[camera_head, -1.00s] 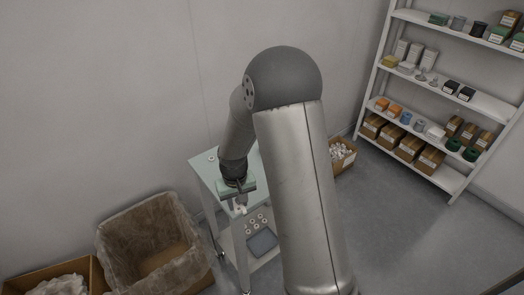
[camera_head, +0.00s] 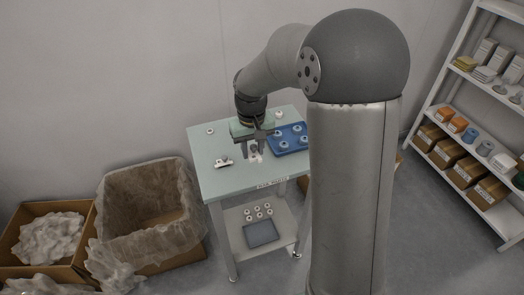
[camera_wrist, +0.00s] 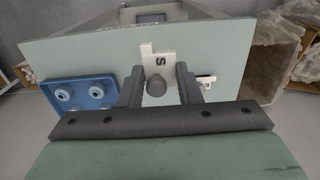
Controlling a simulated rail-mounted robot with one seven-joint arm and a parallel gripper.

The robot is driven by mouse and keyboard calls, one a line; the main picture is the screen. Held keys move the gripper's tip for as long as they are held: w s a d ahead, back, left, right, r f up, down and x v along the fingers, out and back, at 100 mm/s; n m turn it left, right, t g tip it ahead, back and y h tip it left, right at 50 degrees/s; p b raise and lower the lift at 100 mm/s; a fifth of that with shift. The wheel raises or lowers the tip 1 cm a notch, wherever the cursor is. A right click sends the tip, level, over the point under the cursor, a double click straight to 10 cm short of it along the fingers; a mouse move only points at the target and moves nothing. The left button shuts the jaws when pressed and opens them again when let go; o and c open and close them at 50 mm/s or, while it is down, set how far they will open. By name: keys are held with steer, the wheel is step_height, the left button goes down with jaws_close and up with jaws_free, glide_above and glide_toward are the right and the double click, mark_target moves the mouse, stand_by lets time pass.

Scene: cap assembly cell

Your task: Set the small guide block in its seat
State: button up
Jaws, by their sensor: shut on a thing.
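My gripper (camera_wrist: 158,73) points down over the pale green table. A rounded grey knob (camera_wrist: 155,86) shows between the fingers, in front of the block. In the head view my gripper (camera_head: 254,150) is over the table's middle, with a white piece at its tips. I cannot tell whether the block touches the table. A small white fitting with dark parts (camera_head: 223,162) lies left of the gripper; it also shows in the wrist view (camera_wrist: 207,81). No seat is clearly visible.
A blue tray (camera_head: 303,147) with several blue-grey round parts is on the table (camera_head: 215,180), right of my gripper. Small white round pieces lie near the back edge. A lower shelf (camera_head: 282,225) holds several rings and a dark tray. Cardboard boxes (camera_head: 150,250) stand left; shelving stands right.

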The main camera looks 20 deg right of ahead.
steer(key=p, duration=0.2)
glide_above(264, 161)
step_height(264, 161, down, 7)
steer(key=shift+a, duration=0.1)
steer(key=shift+w+f, duration=0.1)
steer(key=shift+f, duration=1.75)
steer(key=o, duration=0.6)
steer(key=shift+o, duration=0.4)
steer(key=shift+r+p, duration=0.1)
steer(key=shift+p, duration=0.2)
